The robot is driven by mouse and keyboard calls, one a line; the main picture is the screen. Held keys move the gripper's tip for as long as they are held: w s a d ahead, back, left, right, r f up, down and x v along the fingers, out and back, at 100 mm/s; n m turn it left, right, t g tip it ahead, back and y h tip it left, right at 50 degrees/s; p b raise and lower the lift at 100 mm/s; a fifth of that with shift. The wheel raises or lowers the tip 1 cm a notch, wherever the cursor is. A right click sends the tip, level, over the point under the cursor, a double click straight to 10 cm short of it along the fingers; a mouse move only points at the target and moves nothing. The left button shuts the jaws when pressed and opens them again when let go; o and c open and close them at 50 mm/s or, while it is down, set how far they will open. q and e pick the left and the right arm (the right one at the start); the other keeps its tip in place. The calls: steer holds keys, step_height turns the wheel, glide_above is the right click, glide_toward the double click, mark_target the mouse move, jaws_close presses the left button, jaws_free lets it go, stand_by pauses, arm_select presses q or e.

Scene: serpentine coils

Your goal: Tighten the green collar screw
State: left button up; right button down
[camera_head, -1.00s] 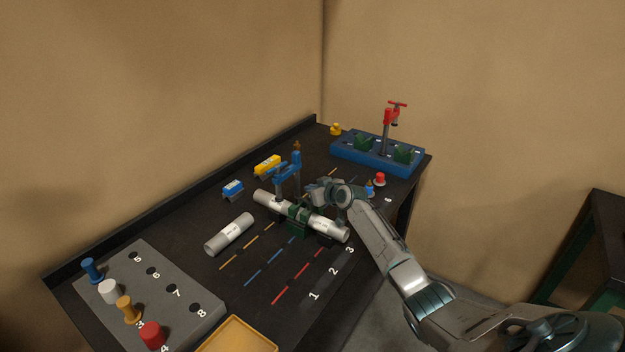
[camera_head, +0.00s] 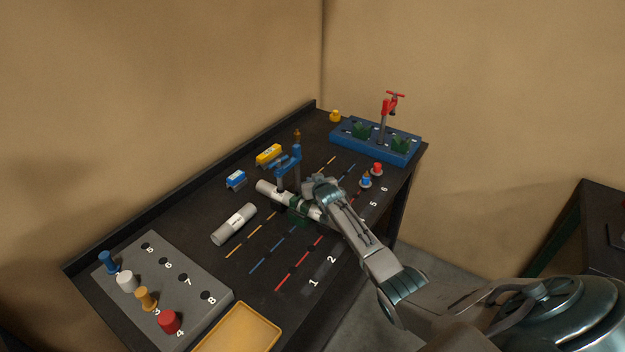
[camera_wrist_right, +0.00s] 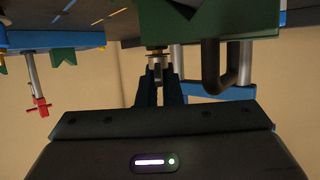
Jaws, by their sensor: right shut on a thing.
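The green collar (camera_head: 298,214) sits around the white pipe (camera_head: 266,189) in the middle of the bench, partly hidden by my right arm. In the right wrist view, the green collar block (camera_wrist_right: 205,22) fills the top, with a dark loop handle (camera_wrist_right: 215,72) hanging from it. A small metal screw (camera_wrist_right: 157,58) sticks out of the block. My right gripper (camera_wrist_right: 158,76) is shut on this screw, its dark fingers on both sides of it. In the head view my right gripper (camera_head: 312,188) is beside the collar, its fingertips unclear. My left gripper is not in view.
A loose grey cylinder (camera_head: 234,224) lies to the left. A blue fixture (camera_head: 348,150) with a red-handled post stands at the far right. A grey peg board (camera_head: 190,305) and yellow tray (camera_head: 240,330) are in front.

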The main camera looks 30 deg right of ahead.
steer(key=shift+s+f, duration=0.2)
steer(key=shift+f, duration=0.25)
steer(key=c, duration=1.6)
jaws_free()
steer(key=shift+a, duration=0.1)
steer(key=shift+r, duration=0.25)
steer(key=shift+w, duration=0.1)
steer(key=shift+b+v, duration=1.4)
steer(key=shift+v, duration=4)
